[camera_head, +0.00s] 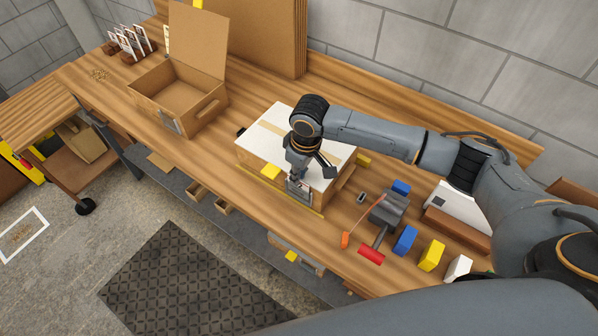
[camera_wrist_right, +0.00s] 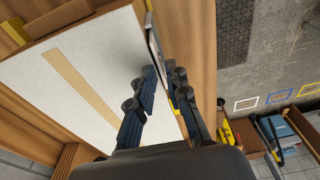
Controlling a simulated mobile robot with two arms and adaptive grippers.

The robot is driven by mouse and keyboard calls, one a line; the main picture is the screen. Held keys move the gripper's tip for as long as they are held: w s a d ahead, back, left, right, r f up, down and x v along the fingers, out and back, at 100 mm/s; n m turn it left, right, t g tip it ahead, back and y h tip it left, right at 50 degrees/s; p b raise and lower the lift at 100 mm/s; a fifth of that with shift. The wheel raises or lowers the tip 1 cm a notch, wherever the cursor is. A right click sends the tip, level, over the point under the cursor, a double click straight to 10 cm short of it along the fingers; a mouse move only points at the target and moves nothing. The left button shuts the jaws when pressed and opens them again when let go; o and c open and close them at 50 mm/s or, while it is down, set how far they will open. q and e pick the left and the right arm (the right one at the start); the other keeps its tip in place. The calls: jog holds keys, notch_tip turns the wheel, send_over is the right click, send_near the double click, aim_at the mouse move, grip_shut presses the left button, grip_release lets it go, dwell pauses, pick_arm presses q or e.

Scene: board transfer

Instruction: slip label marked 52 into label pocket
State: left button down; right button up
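A closed box (camera_head: 255,158) with a white top and tan tape strip stands on the bench. It also shows in the right wrist view (camera_wrist_right: 35,75). My right gripper (camera_head: 297,184) is at the box's front face and hides part of it. In the right wrist view its two fingers (camera_wrist_right: 163,76) stand a little apart, with the edge of a pale, dark-rimmed plate (camera_wrist_right: 154,38) at the tips. I cannot tell whether this plate is the label, the pocket or both. The number 52 is not readable anywhere. My left gripper is not in view.
An open box (camera_head: 152,98) with a metal pocket (camera_head: 172,122) stands to the left. A rack of several cards (camera_head: 130,42) is at the back left. A grey vise-like tool (camera_head: 388,208), blue and yellow blocks (camera_head: 432,255) and a red-handled tool (camera_head: 371,256) lie to the right.

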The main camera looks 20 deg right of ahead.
aim_at(304, 185)
jog(key=shift+o, duration=0.3)
jog(key=shift+d, duration=0.1)
jog(key=shift+r, duration=0.2)
notch_tip(304, 185, up, 12)
jog(key=s, duration=0.1)
jog(key=shift+d+f, duration=0.25)
jog(key=shift+d, duration=0.15)
